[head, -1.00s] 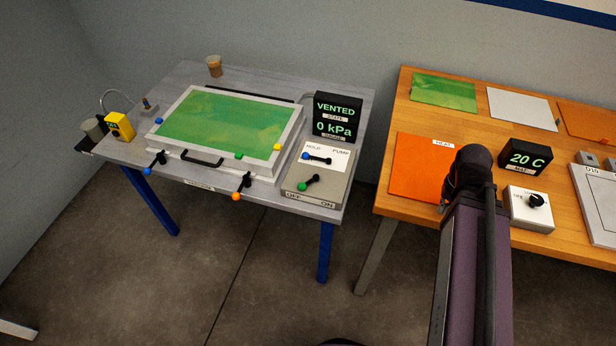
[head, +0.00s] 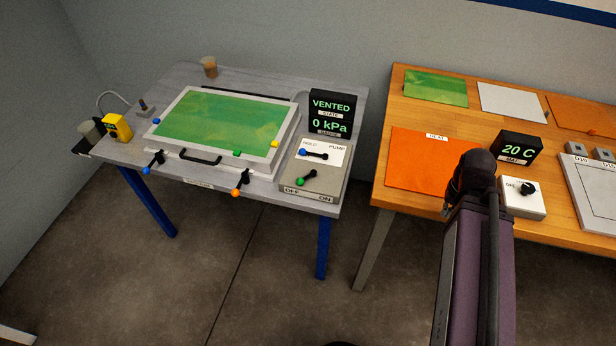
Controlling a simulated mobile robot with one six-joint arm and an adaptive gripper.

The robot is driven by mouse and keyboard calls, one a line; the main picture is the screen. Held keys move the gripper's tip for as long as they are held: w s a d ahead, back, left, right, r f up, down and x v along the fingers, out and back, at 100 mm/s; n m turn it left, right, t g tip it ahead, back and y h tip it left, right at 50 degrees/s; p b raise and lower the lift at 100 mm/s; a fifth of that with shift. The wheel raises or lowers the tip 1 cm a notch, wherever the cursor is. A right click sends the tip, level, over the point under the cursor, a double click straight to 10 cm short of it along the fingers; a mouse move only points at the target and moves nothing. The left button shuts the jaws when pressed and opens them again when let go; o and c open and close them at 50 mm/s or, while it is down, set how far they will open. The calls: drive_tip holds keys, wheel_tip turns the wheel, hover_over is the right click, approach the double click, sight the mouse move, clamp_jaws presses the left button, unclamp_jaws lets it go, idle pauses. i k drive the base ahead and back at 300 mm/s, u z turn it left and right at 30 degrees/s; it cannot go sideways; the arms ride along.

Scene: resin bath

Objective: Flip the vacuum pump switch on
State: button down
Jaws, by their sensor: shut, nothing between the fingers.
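The pump switch box (head: 328,188) sits at the right front corner of the grey table, with OFF marked at its front left and ON at its front right. Its black lever with a green knob (head: 300,181) has the knob toward the left, the OFF side. A second black lever with a blue knob (head: 302,152) lies on the white HOLD/PUMP plate behind it. The display (head: 331,114) above reads VENTED and 0 kPa. My arm stands at the right, in front of the wooden table and clear of the box. My gripper is not visible.

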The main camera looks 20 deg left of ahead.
sight(299, 182)
drive_tip(key=k, duration=1.5)
drive_tip(key=u, duration=0.75)
drive_tip(key=i, duration=1)
